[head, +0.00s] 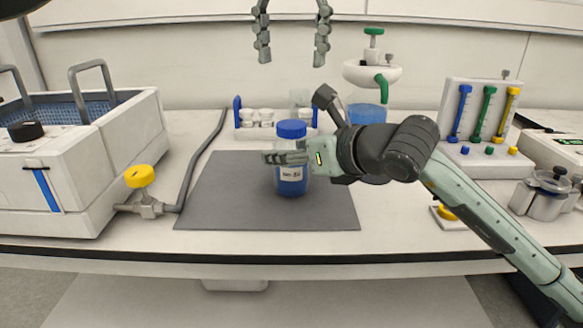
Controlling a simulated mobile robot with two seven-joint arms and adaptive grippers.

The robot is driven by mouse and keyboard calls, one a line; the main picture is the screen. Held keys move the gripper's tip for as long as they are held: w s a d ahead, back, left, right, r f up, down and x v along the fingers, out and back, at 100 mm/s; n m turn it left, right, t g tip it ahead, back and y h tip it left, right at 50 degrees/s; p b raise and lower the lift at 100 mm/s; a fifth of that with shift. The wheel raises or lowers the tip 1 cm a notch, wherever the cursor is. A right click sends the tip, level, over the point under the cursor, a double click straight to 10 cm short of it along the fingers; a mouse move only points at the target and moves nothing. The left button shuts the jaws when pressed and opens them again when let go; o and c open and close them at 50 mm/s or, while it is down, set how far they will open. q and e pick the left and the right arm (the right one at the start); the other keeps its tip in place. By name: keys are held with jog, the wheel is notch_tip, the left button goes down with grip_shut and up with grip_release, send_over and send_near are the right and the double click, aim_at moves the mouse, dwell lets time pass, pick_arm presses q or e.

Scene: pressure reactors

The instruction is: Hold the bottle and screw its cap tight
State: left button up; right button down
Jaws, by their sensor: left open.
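A blue bottle (291,185) with a white label and a blue cap (292,129) on top stands upright on the dark grey mat (225,205). My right gripper (286,158) reaches in from the right. One finger lies across the bottle's front just below the cap, and it looks shut on the bottle; the far finger is hidden behind it. My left gripper (292,52) hangs at the top of the view, above the bottle and cap. Its two fingers are wide apart, with nothing between them.
A white bath (120,150) with a yellow-knobbed valve (141,177) and hose stands left. A vial rack (262,130) and a white stand with a green knob (373,72) are behind. A flowmeter panel (482,110) and metal vessels (546,195) stand right. The mat's front is clear.

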dwell(0.3)
jog(key=shift+c, duration=2.4)
grip_release()
jog(key=v, duration=1.2)
